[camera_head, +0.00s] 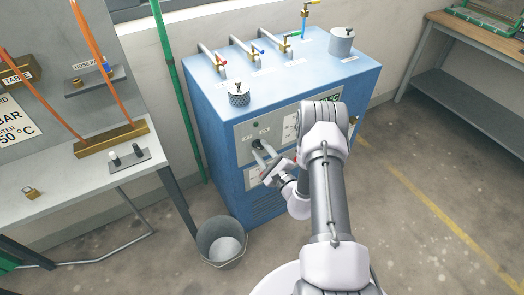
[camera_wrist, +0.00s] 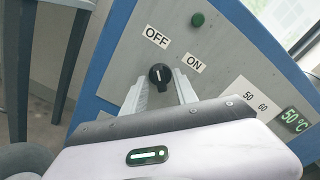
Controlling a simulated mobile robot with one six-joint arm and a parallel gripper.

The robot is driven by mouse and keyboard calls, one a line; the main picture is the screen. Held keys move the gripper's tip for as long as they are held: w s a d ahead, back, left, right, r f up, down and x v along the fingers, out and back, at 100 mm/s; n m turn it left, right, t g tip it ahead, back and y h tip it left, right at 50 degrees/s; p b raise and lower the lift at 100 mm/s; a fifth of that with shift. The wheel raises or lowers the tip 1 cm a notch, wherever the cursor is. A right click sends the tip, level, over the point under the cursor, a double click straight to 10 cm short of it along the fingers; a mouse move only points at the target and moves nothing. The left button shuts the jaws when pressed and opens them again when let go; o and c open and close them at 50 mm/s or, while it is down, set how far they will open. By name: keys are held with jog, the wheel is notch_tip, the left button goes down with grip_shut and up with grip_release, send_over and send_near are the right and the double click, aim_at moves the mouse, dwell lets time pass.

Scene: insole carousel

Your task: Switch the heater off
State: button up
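The heater's black rotary knob (camera_wrist: 160,76) is on the grey panel of the blue cabinet, with a white mark on its face. In the wrist view the OFF label (camera_wrist: 156,37) is above it and the ON label (camera_wrist: 194,63) is to its right. The mark runs roughly upright in that view; which label it is set to is hard to tell. My gripper (camera_wrist: 161,86) is open, its two pale fingers reaching toward the knob, one on each side, with gaps showing. In the head view the knob (camera_head: 257,144) is just beyond the fingertips.
A green display (camera_wrist: 293,120) reads 50 °C beside a printed scale. A dark green lamp (camera_wrist: 197,19) is above the knob. The blue cabinet (camera_head: 220,105) carries taps on top. A bucket (camera_head: 222,242) stands at its left foot. Floor on the right is clear.

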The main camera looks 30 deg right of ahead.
jog(key=s+p, duration=0.3)
jog(key=s, duration=1.4)
jog(key=shift+s+d+p, duration=0.25)
jog(key=shift+p, duration=0.1)
